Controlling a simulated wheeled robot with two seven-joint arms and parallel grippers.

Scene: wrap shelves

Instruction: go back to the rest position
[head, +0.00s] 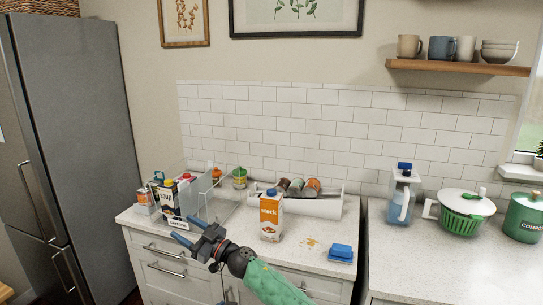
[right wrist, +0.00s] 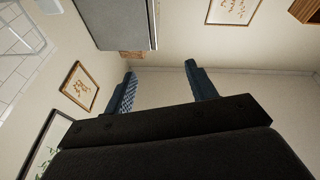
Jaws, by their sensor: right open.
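My right gripper (head: 184,238) is open and empty, raised in front of the left counter, with its arm coming in from the bottom. In the right wrist view its two blue fingers (right wrist: 160,84) stand wide apart with only wall and floor or ceiling edges behind them. An orange and white stock carton (head: 270,216) stands upright on the counter to the right of this gripper, apart from it. My left gripper is not in view.
A clear bin (head: 208,212) with cartons stands at the counter's left. A white rack (head: 326,207) holds several cans. A blue sponge (head: 341,253) lies near orange crumbs (head: 311,243). A grey fridge (head: 75,130) stands left.

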